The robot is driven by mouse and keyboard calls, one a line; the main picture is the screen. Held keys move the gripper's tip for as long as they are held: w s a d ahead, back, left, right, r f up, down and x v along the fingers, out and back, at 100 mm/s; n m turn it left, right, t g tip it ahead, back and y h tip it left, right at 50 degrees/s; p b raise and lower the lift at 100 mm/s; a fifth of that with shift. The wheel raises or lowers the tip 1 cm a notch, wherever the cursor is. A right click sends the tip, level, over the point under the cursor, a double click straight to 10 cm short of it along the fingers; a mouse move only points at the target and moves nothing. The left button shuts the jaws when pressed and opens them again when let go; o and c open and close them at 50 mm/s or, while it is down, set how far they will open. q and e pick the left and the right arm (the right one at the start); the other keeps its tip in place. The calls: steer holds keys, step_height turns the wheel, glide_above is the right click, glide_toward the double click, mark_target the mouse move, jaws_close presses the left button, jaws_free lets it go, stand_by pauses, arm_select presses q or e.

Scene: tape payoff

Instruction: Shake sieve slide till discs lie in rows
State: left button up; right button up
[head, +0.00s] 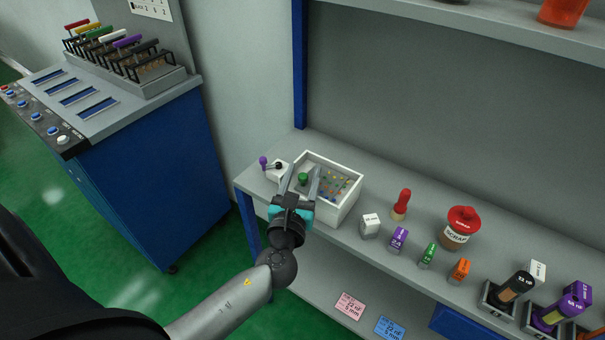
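A white open-topped box (345,207) stands at the left end of the grey bench. Small coloured discs (338,185) lie on its floor; whether they form rows is too small to tell. A green knob (303,178) shows inside the box's left part. My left gripper (304,170) is over the box's near left side, its two fingers apart. The green knob shows between the fingers; I cannot tell whether they touch it. The gripper hides part of the box. A small white unit with a purple-knobbed lever (263,162) and a black knob (278,165) sits left of the box. My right gripper is out of view.
Right of the box stand small labelled bottles (370,225), a red-topped dropper (401,203), a red-lidded brown jar (460,228) and dark holders (498,300). A blue cabinet (165,190) with switches and coloured-handled tools stands left. Pink (350,305) and blue (389,327) cards lie on the lower shelf.

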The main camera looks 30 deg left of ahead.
arm_select(q)
steer(key=shift+s, duration=0.1)
steer(key=v, duration=1.5)
